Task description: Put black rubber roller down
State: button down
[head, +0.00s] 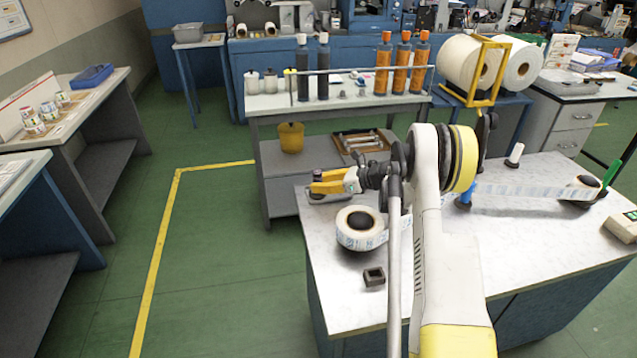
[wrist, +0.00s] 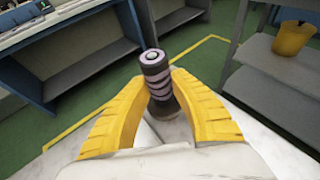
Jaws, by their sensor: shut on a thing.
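The black rubber roller (wrist: 155,74) stands upright between the fingertips of my gripper (wrist: 160,88) in the wrist view. It is dark with paler bands and a light round end on top. Its lower part is partly hidden between the fingers. In the head view my gripper (head: 323,184) is at the back left corner of the white worktop (head: 325,262), and the roller (head: 317,174) shows as a small dark piece above the yellow fingers. A dark shape lies below the fingers; I cannot tell whether the roller touches the worktop.
A label roll (head: 357,228) and a small dark block (head: 374,276) are on the worktop near my arm. A printed web (head: 530,190) runs to the right. A grey shelf bench (head: 262,170) with bottles stands behind. Green floor lies left of the worktop.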

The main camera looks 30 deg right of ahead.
jog(key=c, duration=1.2)
grip_release()
jog(key=shift+c, duration=0.2)
jog(key=shift+r, duration=0.1)
